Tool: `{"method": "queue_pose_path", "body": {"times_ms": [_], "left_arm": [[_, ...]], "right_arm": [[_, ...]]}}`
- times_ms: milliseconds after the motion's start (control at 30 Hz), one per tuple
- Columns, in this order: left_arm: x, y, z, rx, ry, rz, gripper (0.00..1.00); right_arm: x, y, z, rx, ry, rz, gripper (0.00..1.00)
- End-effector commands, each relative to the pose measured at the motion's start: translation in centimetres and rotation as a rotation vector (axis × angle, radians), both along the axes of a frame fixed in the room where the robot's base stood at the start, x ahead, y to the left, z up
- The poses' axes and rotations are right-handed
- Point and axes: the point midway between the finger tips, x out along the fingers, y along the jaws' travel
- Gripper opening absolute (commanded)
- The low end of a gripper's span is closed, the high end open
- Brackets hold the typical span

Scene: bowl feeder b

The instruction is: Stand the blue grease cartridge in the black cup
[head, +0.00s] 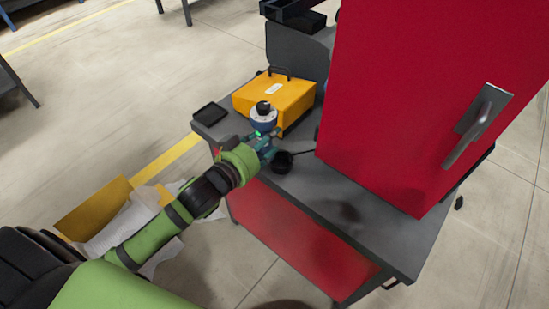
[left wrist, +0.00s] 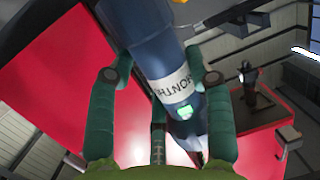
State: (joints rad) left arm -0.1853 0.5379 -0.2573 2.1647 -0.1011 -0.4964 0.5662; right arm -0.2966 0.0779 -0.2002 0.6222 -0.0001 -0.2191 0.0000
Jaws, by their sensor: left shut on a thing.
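The blue grease cartridge (head: 263,122) stands roughly upright in my left gripper (head: 264,146), its pale top and black cap above the fingers in the head view. In the left wrist view the dark blue cartridge (left wrist: 150,35), with a white lettered label and a green patch, lies between the green fingers of my left gripper (left wrist: 160,78), which is shut on it. The black cup (head: 282,163) stands on the grey table, just right of and nearer than the gripper. The cartridge's lower end is hidden by the gripper in the head view. My right gripper is not in view.
A yellow case (head: 285,97) with a handle stands behind the cartridge. A shallow black tray (head: 210,114) lies at the table's left corner. A tall red cabinet (head: 420,90) stands right of the cup. Bare grey tabletop (head: 318,193) lies in front of the cabinet.

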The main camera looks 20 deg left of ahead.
Motion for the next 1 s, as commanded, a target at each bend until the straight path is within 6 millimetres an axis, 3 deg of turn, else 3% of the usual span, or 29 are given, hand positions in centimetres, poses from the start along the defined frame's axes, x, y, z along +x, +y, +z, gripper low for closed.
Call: {"method": "queue_pose_path", "body": {"times_ms": [33,133,233,367,467,800,1000], "left_arm": [[2.2,1.8,-0.1,0.013,-0.013,-0.004,0.10],[5.2,4.8,0.6,0.007,-0.011,0.008,0.10],[6.9,7.1,1.5,0.001,-0.010,0.027,0.10],[7.7,8.0,1.9,-0.005,-0.005,0.041,0.10],[7.6,6.8,1.3,-0.012,-0.002,0.041,0.10],[6.5,-0.7,-3.2,-0.011,-0.002,0.043,0.10],[6.1,-2.9,-4.6,-0.006,-0.005,0.042,0.10]], "right_arm": [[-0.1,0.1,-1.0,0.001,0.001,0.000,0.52],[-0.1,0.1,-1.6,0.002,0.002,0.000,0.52],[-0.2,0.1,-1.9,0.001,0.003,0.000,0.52],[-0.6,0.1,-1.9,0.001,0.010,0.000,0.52],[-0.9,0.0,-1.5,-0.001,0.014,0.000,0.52],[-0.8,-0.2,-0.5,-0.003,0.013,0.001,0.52],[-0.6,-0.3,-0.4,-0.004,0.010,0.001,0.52]]}}
